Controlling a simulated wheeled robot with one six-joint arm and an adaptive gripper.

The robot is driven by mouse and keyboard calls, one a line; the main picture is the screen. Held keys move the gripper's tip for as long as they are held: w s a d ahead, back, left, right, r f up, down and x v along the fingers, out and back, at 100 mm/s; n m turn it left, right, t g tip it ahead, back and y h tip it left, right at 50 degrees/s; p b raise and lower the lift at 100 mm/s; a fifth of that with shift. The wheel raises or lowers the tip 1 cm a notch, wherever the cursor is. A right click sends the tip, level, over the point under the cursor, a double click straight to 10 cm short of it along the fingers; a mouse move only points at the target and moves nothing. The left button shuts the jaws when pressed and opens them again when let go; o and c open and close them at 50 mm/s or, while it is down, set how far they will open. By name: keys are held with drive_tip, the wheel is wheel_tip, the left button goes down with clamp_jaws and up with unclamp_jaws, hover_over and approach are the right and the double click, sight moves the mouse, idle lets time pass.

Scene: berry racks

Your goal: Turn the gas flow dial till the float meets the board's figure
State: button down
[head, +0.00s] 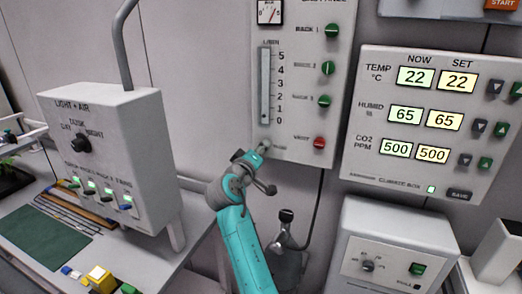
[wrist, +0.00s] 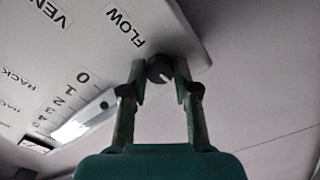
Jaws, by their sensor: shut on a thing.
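The gas panel (head: 343,45) on the wall carries a clear upright flow tube (head: 265,80) with a scale from 0 to 5. A dark mark, which looks like the float, sits at the bottom of the tube near 0. The flow dial (wrist: 160,68) is a dark round knob with a pale line, beside the word FLOW. My gripper (head: 260,158) is at the panel's lower left corner, with its fingers on both sides of the dial, shut on it. In the head view my gripper largely hides the dial. I cannot pick out a board with a flow figure.
Green rack knobs (head: 331,31) and a red vent knob (head: 319,142) are on the same panel. A climate box (head: 400,172) hangs to the right. A light and air box (head: 130,130) stands left. A grey cabinet (head: 425,236) is at lower right.

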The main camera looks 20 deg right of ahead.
drive_tip(key=m, duration=1.4)
idle(0.4)
drive_tip(key=shift+f, duration=0.1)
drive_tip(key=c, duration=0.9)
unclamp_jaws()
drive_tip(key=shift+o, duration=0.2)
drive_tip(key=v, duration=1.2)
